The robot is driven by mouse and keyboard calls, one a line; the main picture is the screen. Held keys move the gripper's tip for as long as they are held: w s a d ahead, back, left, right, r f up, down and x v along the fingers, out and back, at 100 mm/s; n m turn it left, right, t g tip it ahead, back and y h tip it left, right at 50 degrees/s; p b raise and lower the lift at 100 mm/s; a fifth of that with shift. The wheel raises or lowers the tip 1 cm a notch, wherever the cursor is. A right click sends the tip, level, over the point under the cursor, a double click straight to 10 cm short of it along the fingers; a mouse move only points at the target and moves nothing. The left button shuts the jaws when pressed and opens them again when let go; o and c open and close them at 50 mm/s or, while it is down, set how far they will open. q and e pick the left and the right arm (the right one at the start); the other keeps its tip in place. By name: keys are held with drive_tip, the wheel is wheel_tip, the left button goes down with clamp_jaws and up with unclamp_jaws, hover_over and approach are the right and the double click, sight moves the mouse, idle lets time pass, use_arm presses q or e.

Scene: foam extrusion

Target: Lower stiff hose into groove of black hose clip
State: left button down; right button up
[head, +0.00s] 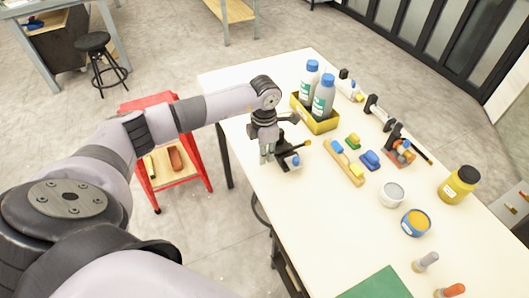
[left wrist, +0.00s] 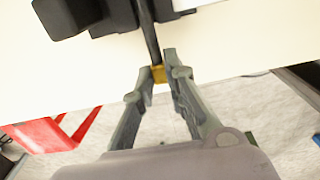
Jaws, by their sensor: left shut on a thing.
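My left gripper (head: 266,160) is over the near left edge of the white table, its fingers pointing down. In the left wrist view its fingers (left wrist: 160,80) are shut on the yellow end of the thin black stiff hose (left wrist: 149,35). The hose runs away from the fingers past a black block-like part, likely the black hose clip (left wrist: 118,14). In the head view the clip (head: 287,158) stands just right of the gripper, with a blue part beside it. An orange tip (head: 307,142) shows beyond it. I cannot tell whether the hose touches the groove. My right gripper is not in view.
A yellow bin (head: 316,122) with two bottles stands behind the gripper. A wooden strip (head: 344,163) with coloured blocks, tool-like black parts (head: 397,143), and tins (head: 391,194) lie to the right. A red cart (head: 186,185) stands left of the table. The table's near middle is clear.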

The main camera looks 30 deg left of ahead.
use_arm(q)
drive_tip(key=shift+f+b, duration=0.5)
drive_tip(key=shift+f, duration=0.2)
drive_tip(key=c, duration=1.5)
unclamp_jaws()
drive_tip(key=shift+c, duration=0.2)
drive_tip(key=shift+r, duration=0.15)
drive_tip(key=shift+r+p, duration=2.1)
drive_tip(key=shift+r, duration=1.35)
drive_tip(key=shift+d+f, duration=0.1)
